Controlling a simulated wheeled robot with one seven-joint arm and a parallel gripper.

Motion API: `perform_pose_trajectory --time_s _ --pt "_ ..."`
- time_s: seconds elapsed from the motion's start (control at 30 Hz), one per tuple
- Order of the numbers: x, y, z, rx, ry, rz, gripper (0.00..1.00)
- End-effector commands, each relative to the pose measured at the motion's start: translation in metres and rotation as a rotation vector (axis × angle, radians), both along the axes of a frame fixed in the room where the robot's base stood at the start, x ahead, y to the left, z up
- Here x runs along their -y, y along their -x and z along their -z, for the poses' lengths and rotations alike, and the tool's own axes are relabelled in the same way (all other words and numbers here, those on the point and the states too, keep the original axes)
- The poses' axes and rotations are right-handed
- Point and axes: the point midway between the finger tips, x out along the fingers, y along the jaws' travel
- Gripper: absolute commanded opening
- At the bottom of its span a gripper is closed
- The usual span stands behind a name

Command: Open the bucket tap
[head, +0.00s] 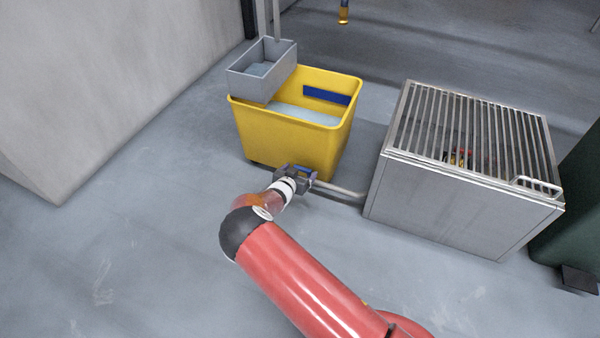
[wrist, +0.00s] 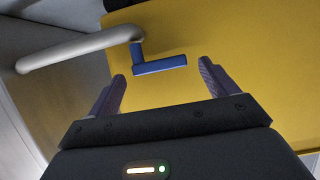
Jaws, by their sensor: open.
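The yellow bucket (head: 285,142) stands on the floor left of the metal grated box and holds pale liquid. Its tap has a blue lever handle (wrist: 160,65) with a short stem joined to a grey pipe (wrist: 75,48). My gripper (wrist: 162,85) is open and empty, its two fingers pointing at the bucket wall. The blue handle lies ahead of the fingertips and between their lines, apart from both fingers. In the head view my gripper (head: 297,172) is low in front of the bucket, and the blue handle there is hard to separate from it.
A metal box with a slatted grate (head: 470,130) stands to the right, with the grey pipe (head: 340,190) running to it. A grey wringer (head: 262,68) sits on the bucket's back left rim. A dark green bin (head: 575,205) is at far right. The left floor is clear.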

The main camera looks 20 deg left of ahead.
Motion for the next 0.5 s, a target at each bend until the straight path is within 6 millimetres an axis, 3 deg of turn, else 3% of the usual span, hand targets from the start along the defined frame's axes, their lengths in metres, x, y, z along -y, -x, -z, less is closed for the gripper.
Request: perform_pose_trajectory --time_s 0.37,0.5 --pt "0.001 -0.0078 0.0028 0.0 0.001 0.0 0.85" --pt "0.001 -0.0076 0.0029 0.0 0.001 0.0 0.67"
